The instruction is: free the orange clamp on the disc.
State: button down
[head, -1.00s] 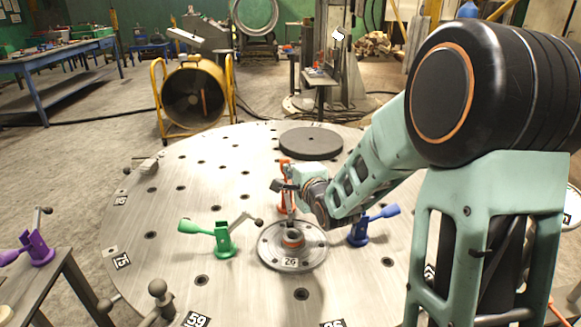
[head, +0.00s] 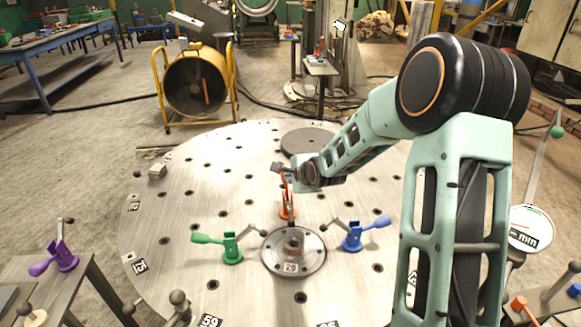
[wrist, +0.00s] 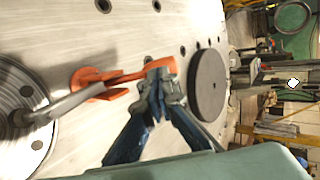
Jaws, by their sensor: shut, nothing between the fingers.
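The metal disc (head: 270,262), marked 29, lies on the round table with a copper-coloured hub at its centre. The orange clamp (head: 287,211) stands at its far edge. In the wrist view, the orange clamp (wrist: 88,78) has its grey arm reaching over the disc (wrist: 38,82), with the rounded tip over it; contact is unclear. Its orange handle points away from the disc. My gripper (wrist: 158,78) is shut and empty, its fingertips right by the handle's outer end; whether they touch is unclear. In the head view my gripper (head: 279,169) is above the clamp.
A green clamp (head: 231,247) stands left of the disc and a blue clamp (head: 353,237) right of it. A dark round plate (head: 308,141) lies farther back. A purple clamp (head: 66,256) sits on a side table at left. The holed tabletop (head: 185,200) has free room at left.

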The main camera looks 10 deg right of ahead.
jog(key=shift+w+f, duration=0.25)
jog(key=shift+w, duration=0.25)
jog(key=shift+w+f, duration=0.25)
jog(key=shift+w, duration=0.25)
jog(key=shift+r, duration=0.15)
